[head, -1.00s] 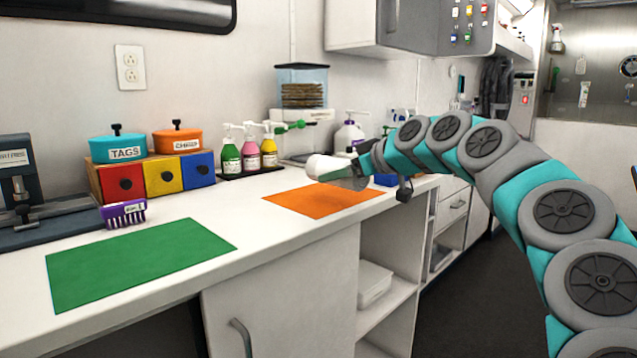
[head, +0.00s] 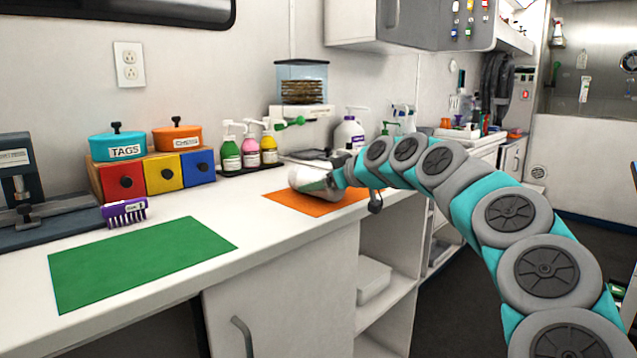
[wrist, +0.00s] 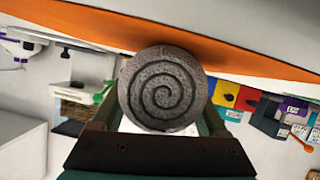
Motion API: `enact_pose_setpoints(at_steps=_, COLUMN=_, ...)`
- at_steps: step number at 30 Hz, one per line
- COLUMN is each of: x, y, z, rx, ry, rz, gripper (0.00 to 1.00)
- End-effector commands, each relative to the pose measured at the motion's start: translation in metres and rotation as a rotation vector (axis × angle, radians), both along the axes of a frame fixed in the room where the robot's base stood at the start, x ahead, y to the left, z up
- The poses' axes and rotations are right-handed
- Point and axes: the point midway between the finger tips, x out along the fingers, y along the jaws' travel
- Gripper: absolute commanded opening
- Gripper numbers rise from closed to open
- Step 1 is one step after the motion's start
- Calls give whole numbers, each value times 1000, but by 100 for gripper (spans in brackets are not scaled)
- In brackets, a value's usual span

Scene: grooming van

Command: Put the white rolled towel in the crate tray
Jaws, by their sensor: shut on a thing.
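The white rolled towel (head: 308,178) is over the back left part of the orange mat (head: 345,199) on the counter. My gripper (head: 330,180) is shut on it from the right. In the wrist view the towel's round end shows a spiral (wrist: 165,90), grey in shadow, between the fingers of my gripper (wrist: 163,118). The orange mat (wrist: 230,55) lies very close to the towel there; I cannot tell whether they touch. I cannot make out a crate tray for certain.
A green mat (head: 140,262) lies at the counter's left front, with a purple brush (head: 124,213) behind it. Pump bottles (head: 250,150) and a drawer box (head: 163,174) stand along the wall. A white bin (head: 373,279) sits on the shelf below. The counter between the mats is clear.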

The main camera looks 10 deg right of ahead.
Motion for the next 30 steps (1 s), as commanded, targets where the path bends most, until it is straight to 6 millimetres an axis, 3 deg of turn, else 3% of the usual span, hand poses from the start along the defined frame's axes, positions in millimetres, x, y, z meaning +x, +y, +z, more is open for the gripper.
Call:
enact_pose_setpoints(at_steps=10, x=0, y=0, z=-5, rx=-1, ry=1, rz=0, gripper=16)
enact_pose_setpoints(at_steps=11, x=0, y=0, z=-4, rx=0, ry=1, rz=1, gripper=78)
enact_pose_setpoints(at_steps=16, x=0, y=0, z=-4, rx=0, ry=1, rz=1, gripper=97)
enact_pose_setpoints(at_steps=26, x=0, y=0, z=0, rx=-1, ry=0, rz=0, gripper=100)
enact_pose_setpoints(at_steps=30, x=-11, y=-8, z=5, rx=-1, ry=-1, rz=-1, gripper=100)
